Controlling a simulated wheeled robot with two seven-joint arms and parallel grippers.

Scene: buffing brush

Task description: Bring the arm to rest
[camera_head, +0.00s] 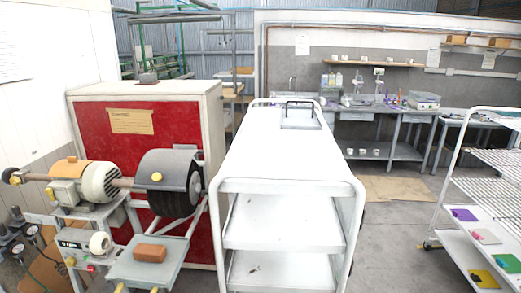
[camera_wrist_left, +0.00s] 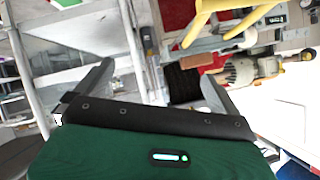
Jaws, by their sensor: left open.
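My left gripper (camera_wrist_left: 157,70) shows in the left wrist view with its two grey fingers spread wide. Nothing is between the fingers. Neither of my grippers shows in the head view. The buffing machine stands at the left of the head view, with a dark brush wheel (camera_head: 174,203) under a grey hood (camera_head: 168,168) and a motor (camera_head: 98,182). The dark wheel (camera_wrist_left: 183,84) and the motor (camera_wrist_left: 240,71) also appear beyond the fingers in the left wrist view, apart from them. My right gripper is in neither view.
A brown block (camera_head: 150,253) lies on a grey plate before the machine. A red cabinet (camera_head: 125,135) stands behind it. A white trolley (camera_head: 287,236) with a black-handled item on top fills the middle. A wire rack (camera_head: 484,190) stands right; floor between is clear.

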